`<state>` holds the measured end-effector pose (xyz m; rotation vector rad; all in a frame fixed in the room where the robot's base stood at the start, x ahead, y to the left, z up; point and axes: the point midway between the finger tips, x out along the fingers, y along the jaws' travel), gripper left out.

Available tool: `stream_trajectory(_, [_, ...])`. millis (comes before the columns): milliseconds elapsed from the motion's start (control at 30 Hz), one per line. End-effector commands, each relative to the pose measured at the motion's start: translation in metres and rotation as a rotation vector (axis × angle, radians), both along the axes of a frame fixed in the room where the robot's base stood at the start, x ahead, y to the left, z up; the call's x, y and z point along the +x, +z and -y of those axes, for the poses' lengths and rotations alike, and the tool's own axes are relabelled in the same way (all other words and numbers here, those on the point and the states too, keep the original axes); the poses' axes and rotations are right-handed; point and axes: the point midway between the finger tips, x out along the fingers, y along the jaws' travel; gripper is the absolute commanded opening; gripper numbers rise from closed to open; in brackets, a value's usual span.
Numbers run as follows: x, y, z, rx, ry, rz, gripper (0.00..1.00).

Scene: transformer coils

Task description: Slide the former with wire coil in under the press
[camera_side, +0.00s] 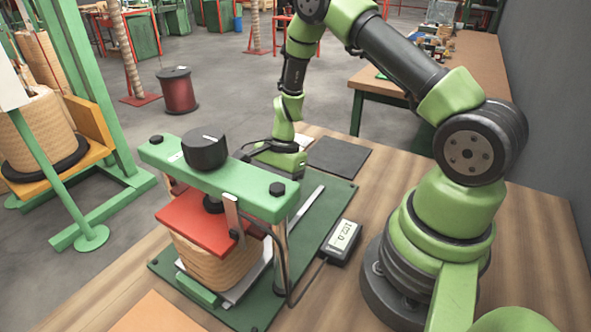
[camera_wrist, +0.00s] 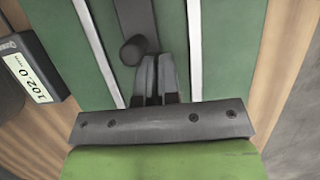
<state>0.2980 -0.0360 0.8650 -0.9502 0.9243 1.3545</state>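The press stands on a green base plate (camera_side: 325,215), with a green crossbeam (camera_side: 225,183), a black knob (camera_side: 205,149) on top and a red pressing plate (camera_side: 205,222). The tan wire coil (camera_side: 215,268) is beneath the red plate, between the posts. The former inside it is mostly hidden. My gripper (camera_wrist: 157,62) is behind the crossbeam in the side view, its tips hidden there. In the wrist view its fingers are together, with nothing visible between them. They are just right of a dark round peg (camera_wrist: 132,50) on a grey bar (camera_wrist: 136,18); contact is unclear.
Two pale rails run along the base plate, one (camera_wrist: 194,50) on each side of the grey bar. A display box (camera_side: 342,241) reading 102.0 sits right of the plate. A dark mat (camera_side: 338,157) lies behind, and an orange sheet (camera_side: 158,314) lies in front.

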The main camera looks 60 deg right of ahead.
Motion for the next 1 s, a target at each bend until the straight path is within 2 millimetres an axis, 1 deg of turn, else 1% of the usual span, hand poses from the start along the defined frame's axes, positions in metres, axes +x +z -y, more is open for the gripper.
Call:
stream_trajectory(33, [-0.004, -0.001, -0.009, 0.025, -0.008, -0.024, 0.0])
stream_trajectory(267, [-0.004, -0.001, -0.006, 0.025, -0.01, -0.027, 0.0])
stream_trajectory(367, [-0.003, -0.002, 0.004, 0.022, -0.012, -0.022, 0.0])
stream_trajectory(467, [-0.002, -0.001, 0.024, 0.013, -0.011, -0.012, 0.0])
stream_trajectory(533, [-0.001, -0.001, 0.042, 0.005, -0.012, -0.005, 0.0])
stream_trajectory(600, [0.001, 0.019, 0.048, 0.002, -0.005, 0.003, 0.0])
stream_trajectory(800, [0.001, 0.062, 0.065, 0.0, -0.004, 0.003, 0.0])
stream_trajectory(900, [0.0, 0.077, 0.071, -0.001, -0.004, 0.002, 0.0])
stream_trajectory(1000, [0.0, 0.087, 0.075, 0.001, -0.003, 0.0, 0.0])
